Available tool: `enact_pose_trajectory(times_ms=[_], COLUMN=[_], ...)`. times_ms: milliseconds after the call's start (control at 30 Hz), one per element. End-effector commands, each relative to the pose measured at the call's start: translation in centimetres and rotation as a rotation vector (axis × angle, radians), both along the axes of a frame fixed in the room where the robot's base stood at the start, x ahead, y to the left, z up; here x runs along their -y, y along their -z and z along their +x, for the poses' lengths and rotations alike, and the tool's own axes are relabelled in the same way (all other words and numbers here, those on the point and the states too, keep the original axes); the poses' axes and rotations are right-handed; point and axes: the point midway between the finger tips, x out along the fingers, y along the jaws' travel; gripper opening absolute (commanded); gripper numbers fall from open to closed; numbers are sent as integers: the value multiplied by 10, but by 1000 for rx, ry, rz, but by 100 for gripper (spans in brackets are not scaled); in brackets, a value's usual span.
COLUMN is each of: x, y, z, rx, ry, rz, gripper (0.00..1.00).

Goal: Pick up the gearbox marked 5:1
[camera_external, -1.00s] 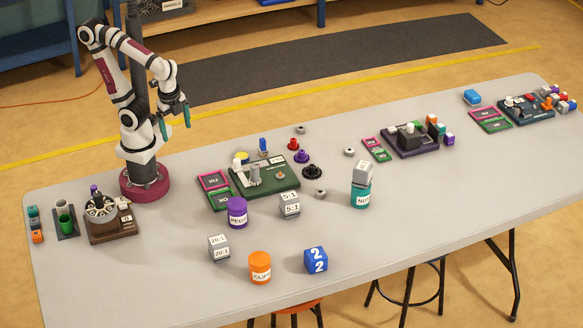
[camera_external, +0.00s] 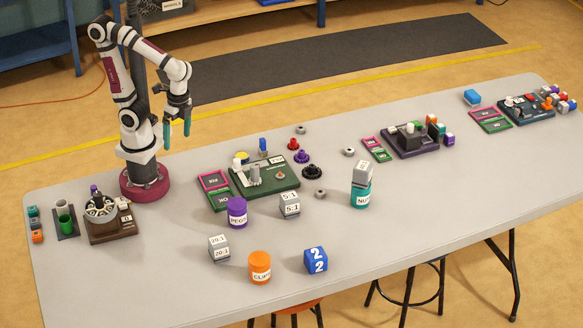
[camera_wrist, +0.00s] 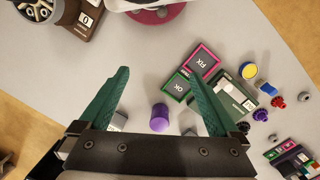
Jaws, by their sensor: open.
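The gearbox marked 5:1 (camera_external: 290,205) is a grey block with white labels. It stands upright on the table, right of the purple PEGS can (camera_external: 237,212). In the wrist view, a grey block partly hidden beside my right finger seems to be it (camera_wrist: 190,131). A similar grey gearbox marked 20:1 (camera_external: 219,248) stands nearer the front. Another grey block (camera_external: 362,172) sits on top of the teal NUTS can (camera_external: 361,195); its label is too small to read. My gripper (camera_external: 176,131) is open and empty, fingers down, high above the table and well left of and behind the 5:1 gearbox.
An orange can (camera_external: 260,267) and a blue block marked 2 (camera_external: 316,260) stand near the front edge. A green board (camera_external: 265,180) with pink and green trays lies behind the gearbox. A brown device (camera_external: 112,225) stands at the left. The table's front right is clear.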

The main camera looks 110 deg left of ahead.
Motion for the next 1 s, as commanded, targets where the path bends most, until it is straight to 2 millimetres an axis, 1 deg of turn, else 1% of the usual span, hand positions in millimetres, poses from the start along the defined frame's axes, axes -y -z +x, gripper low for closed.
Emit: enact_pose_trajectory(times_ms=[33,67,100,167,200,233,267,300,367,400,500,600,833,933,967,1000], x=[15,26,37,45,42,36,27,11,-17,-35,-69,-83,-83,-82,-81,-73], y=[5,7,12,22,31,39,48,62,83,97,122,139,177,201,206,208], z=[20,38,67,117,152,178,203,232,268,285,309,316,317,316,317,324], rx=[-63,-105,-167,-263,-330,-381,-431,-494,-579,-628,-712,-746,-750,-750,-749,-749], ry=[-185,-332,-543,-865,-1078,-1233,-1380,-1564,-1797,-1923,-2131,-2209,-2214,-2212,-2211,-2206], rz=[-104,-185,-295,-457,-561,-638,-712,-804,-928,-998,-1122,-1172,-1174,-1172,-1172,-1171], gripper=[98,98,98,98,98,98,98,98,98,98,98,98,98,98,98,98])
